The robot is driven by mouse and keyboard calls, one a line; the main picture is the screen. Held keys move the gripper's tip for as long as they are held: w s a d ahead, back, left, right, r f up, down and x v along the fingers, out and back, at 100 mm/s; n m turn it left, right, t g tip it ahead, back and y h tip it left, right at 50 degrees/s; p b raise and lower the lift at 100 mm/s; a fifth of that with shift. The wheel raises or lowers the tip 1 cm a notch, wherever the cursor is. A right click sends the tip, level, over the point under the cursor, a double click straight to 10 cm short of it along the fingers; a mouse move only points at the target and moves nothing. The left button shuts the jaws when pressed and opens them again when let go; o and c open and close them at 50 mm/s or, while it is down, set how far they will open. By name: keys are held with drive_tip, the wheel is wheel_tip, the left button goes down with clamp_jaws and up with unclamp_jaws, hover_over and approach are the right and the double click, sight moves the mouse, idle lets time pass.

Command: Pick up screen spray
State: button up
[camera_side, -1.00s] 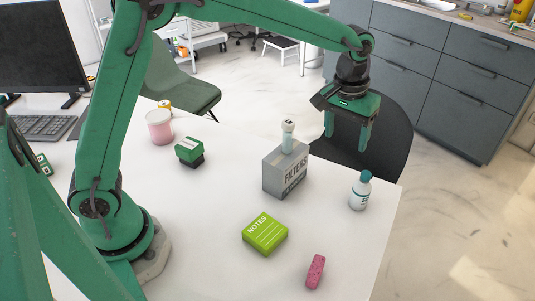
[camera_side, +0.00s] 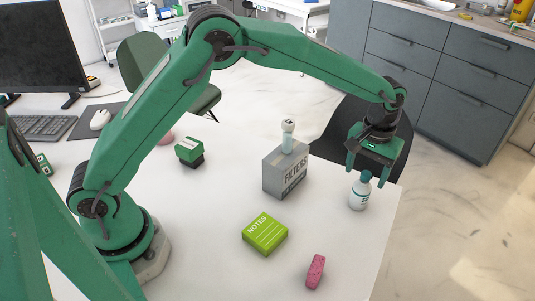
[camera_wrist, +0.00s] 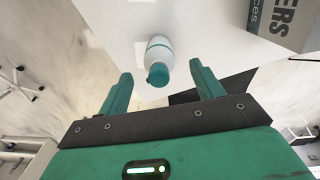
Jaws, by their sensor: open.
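The screen spray is a small white bottle (camera_side: 360,194) with a teal cap, upright near the right edge of the white table. In the wrist view the bottle (camera_wrist: 159,56) shows cap first, beyond and between the fingertips. My gripper (camera_side: 370,173) is open and empty, at about the height of the cap and close to it. In the wrist view both teal fingers (camera_wrist: 158,78) are spread wide, one to each side of the bottle.
A grey filters box (camera_side: 284,174) stands left of the bottle with a small pale bottle (camera_side: 288,137) on top. A green notes pad (camera_side: 265,233), a pink eraser (camera_side: 315,271) and a green stamp (camera_side: 189,152) lie farther off. A dark chair (camera_side: 345,132) stands behind the table edge.

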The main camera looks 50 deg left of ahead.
sight(363, 186)
drive_tip(key=shift+w+f, duration=0.1)
drive_tip(key=shift+f, duration=2.8)
drive_tip(key=c, duration=1.2)
